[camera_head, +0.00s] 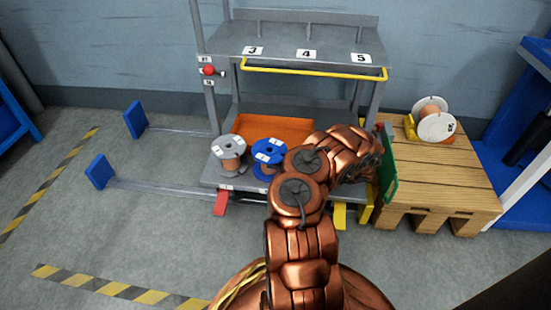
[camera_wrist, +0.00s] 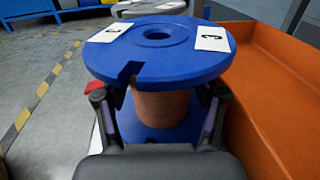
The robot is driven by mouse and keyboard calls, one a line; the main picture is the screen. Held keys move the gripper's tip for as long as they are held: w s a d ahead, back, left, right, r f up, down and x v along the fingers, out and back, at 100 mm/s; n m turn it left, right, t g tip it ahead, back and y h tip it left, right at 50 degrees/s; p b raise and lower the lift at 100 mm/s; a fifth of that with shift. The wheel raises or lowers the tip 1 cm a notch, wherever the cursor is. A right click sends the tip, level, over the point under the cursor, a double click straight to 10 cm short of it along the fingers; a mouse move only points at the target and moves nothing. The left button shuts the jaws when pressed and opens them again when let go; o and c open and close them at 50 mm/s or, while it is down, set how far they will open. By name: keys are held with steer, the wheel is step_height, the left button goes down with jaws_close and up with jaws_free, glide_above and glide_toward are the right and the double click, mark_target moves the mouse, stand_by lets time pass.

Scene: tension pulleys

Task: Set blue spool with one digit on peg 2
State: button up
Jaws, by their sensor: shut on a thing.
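The blue spool (camera_head: 268,151) stands upright on the lower shelf of the grey rack, beside a grey spool (camera_head: 228,152). In the wrist view the blue spool (camera_wrist: 158,55) fills the middle. Its top flange has two white labels; the right one reads 3, and the left one is hard to read. My gripper (camera_wrist: 158,105) is shut on the blue spool, with one finger on each side of its copper-coloured core below the top flange. In the head view my arm hides the gripper. I cannot make out peg 2.
An orange tray (camera_head: 275,128) lies behind the spools and close to the right in the wrist view. The upper shelf (camera_head: 290,38) bears labels 3, 4 and 5, with a yellow rail (camera_head: 315,70) below. A white-flanged spool (camera_head: 436,127) rests on a wooden pallet (camera_head: 450,185) at right.

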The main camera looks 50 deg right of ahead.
steer(key=o, duration=1.8)
steer(key=shift+o, duration=0.2)
steer(key=shift+s, duration=0.15)
steer(key=v, duration=0.7)
steer(key=shift+s+d, duration=0.2)
steer(key=shift+s, duration=0.05)
steer(key=shift+s+d, duration=0.1)
